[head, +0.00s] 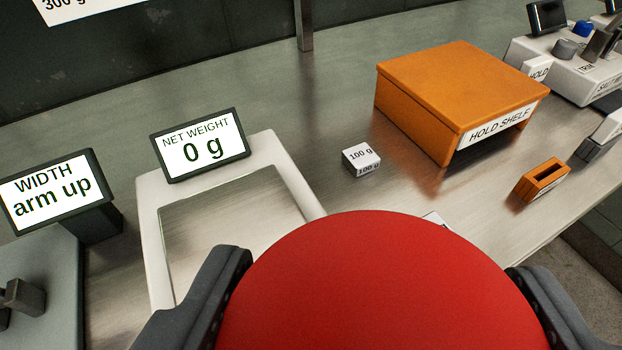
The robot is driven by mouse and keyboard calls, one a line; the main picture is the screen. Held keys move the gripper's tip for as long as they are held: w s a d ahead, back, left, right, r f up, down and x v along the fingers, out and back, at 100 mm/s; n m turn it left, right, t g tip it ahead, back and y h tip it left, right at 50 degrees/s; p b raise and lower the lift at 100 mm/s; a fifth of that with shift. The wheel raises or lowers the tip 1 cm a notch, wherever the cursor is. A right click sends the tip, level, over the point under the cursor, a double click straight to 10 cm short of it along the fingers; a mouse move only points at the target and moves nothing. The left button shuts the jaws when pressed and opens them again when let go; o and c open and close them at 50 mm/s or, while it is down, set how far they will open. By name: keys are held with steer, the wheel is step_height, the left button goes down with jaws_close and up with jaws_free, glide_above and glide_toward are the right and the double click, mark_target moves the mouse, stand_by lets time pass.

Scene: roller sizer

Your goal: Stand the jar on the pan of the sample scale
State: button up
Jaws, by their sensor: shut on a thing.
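A large round red thing, seemingly the jar's lid (375,290), fills the bottom middle of the head view. My gripper (380,285) has one dark finger on each side of it and is shut on it. The jar's body below the lid is hidden. The sample scale (150,215) is left of the jar, with a pale frame around a bare metal pan (225,225). The pan's near part is hidden behind my left finger and the red lid. Its display (200,146) reads NET WEIGHT 0 g. How high the jar is held I cannot tell.
A display (55,190) reading "WIDTH arm up" stands left of the scale. A white 100 g block (361,159) lies right of it. An orange hold shelf (450,85) stands at back right, with a small slotted orange block (543,179) nearer. A control panel (570,70) is far right.

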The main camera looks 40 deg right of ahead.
steer(key=shift+d+r, duration=0.1)
steer(key=shift+d, duration=0.15)
steer(key=w+f, duration=0.2)
steer(key=w, duration=0.6)
steer(key=w+f, duration=0.3)
steer(key=w, duration=0.5)
steer(key=shift+d, duration=0.35)
steer(key=shift+w+f, duration=0.1)
steer(key=o, duration=1.6)
steer(key=shift+c, duration=0.2)
